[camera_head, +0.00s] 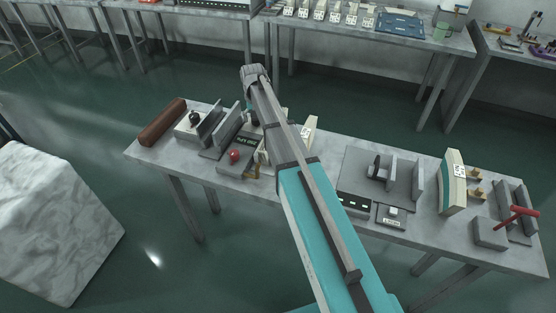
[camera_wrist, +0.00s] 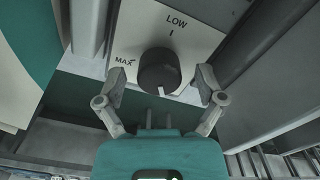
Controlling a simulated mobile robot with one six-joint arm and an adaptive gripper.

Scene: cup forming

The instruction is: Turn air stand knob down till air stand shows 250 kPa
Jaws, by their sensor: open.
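A round black knob (camera_wrist: 158,68) sits on a pale panel (camera_wrist: 205,38) marked LOW and MAX in the wrist view. Its white pointer mark faces the bottom of the picture, away from LOW. My gripper (camera_wrist: 161,82) is open, with one finger on each side of the knob. I cannot tell whether the fingers touch it. In the head view, my arm hides much of the bench spot below my wrist. A small dark display (camera_head: 245,138) there shows green characters, too small to read.
On the grey bench (camera_head: 330,145), a brown roll (camera_head: 162,122) and a white box with a dark knob (camera_head: 184,127) lie at the left. A red button (camera_head: 235,156) is near the arm. A red-handled tool (camera_head: 516,214) and grey blocks stand at the right.

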